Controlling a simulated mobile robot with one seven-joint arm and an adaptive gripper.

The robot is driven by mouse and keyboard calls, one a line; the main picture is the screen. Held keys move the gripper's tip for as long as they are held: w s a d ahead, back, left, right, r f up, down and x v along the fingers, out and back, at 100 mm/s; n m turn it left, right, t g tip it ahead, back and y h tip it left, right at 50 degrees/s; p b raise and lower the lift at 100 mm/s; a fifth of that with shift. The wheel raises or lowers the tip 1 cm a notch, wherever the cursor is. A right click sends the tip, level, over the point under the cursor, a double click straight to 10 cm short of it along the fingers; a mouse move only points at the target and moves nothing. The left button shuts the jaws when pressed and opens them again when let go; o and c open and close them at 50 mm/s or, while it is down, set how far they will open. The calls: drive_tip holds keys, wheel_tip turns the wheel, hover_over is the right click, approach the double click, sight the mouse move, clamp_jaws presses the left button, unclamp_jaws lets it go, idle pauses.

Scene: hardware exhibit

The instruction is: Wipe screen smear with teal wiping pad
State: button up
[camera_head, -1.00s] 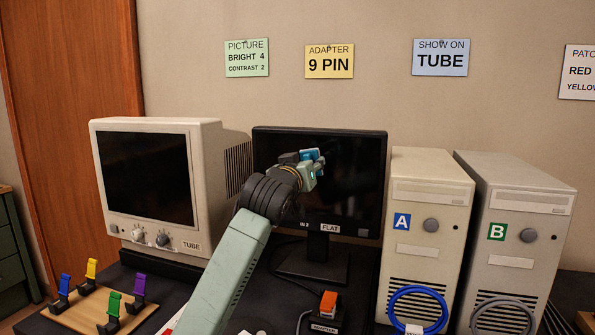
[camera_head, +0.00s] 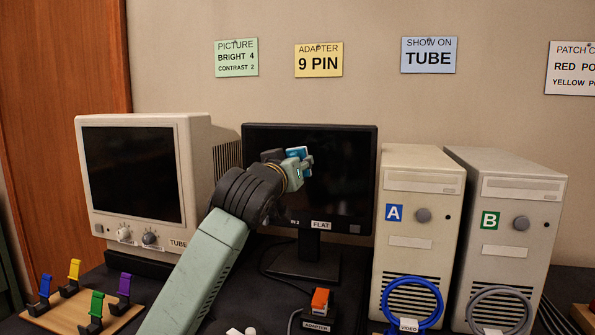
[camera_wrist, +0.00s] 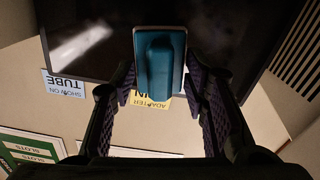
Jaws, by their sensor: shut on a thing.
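My gripper (camera_head: 303,166) is in front of the black flat screen (camera_head: 345,195), near its middle in the head view. It is shut on the teal wiping pad (camera_head: 298,153). In the wrist view the pad (camera_wrist: 162,70) sits between both fingers, with the dark screen (camera_wrist: 225,30) behind it. Whether the pad touches the screen, I cannot tell. A whitish smear (camera_wrist: 80,45) lies on the screen, left of the pad in the wrist view and apart from it. I cannot make the smear out in the head view.
The beige tube monitor (camera_head: 197,185) stands close on the left. Computer towers A (camera_head: 420,260) and B (camera_head: 505,250) stand on the right. An adapter (camera_head: 320,300) with an orange part sits below the screen. Coloured clips stand on a wooden board (camera_head: 70,310) at front left.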

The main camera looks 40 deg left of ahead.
drive_tip(key=shift+s+d, duration=0.25)
drive_tip(key=shift+s, duration=0.2)
drive_tip(key=shift+b+v, duration=0.85)
drive_tip(key=shift+v, duration=0.65)
